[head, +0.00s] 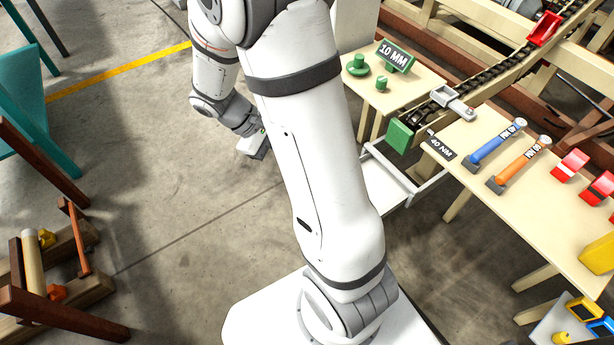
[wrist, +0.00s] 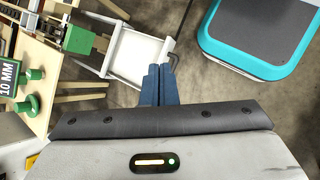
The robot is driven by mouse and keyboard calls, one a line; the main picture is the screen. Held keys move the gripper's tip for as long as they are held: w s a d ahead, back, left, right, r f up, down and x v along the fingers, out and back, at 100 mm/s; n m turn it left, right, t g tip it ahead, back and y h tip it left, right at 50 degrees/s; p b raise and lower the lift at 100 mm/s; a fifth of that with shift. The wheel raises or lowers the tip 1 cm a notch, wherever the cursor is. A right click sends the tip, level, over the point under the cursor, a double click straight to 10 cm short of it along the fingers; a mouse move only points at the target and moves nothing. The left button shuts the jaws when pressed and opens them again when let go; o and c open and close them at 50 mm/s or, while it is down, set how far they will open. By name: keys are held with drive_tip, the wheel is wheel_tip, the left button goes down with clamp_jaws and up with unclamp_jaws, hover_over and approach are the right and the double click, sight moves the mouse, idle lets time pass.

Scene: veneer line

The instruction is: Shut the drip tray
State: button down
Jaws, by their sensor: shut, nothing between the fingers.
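The drip tray (head: 385,187) is a shallow white tray that juts out below the conveyor end, between two tables. My arm hides part of it in the head view. In the wrist view the tray (wrist: 137,58) lies just beyond the fingertips, with a raised rim and a dark hook-like piece near its corner. My gripper (wrist: 158,72) shows two blue-grey fingers pressed together, empty. The fingertips overlap the tray's near edge in the picture; I cannot tell whether they touch it. In the head view my wrist is left of the tray, partly behind my arm.
A chain conveyor (head: 500,65) with a green end block (head: 399,136) runs above the tray. A table (head: 470,150) at right holds blue and orange tools and red blocks. A small table (head: 412,88) holds green parts and a "10 MM" sign.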

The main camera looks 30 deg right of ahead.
drive_tip(key=w+d+f+n+t+h+b, duration=0.1)
drive_tip(key=w+f+n+t+h+b, duration=0.4)
drive_tip(key=f, duration=1.8)
drive_tip(key=w+d+f+n+t+h+b, duration=0.15)
drive_tip(key=f+n+h+b, duration=0.65)
drive_tip(key=f, duration=1.4)
drive_tip(key=shift+n+g+y, duration=0.3)
drive_tip(key=shift+g+y, duration=0.15)
drive_tip(key=shift+y, duration=0.45)
drive_tip(key=d+b, duration=0.1)
drive_tip(key=d, duration=0.3)
drive_tip(key=d+b, duration=0.2)
drive_tip(key=d, duration=0.2)
drive_tip(key=d+b, duration=0.2)
drive_tip(key=d, duration=0.2)
drive_tip(key=shift+w+d+f, duration=0.2)
drive_tip(key=shift+w+d, duration=0.1)
drive_tip(key=shift+w+d+r, duration=0.1)
drive_tip(key=shift+d, duration=0.55)
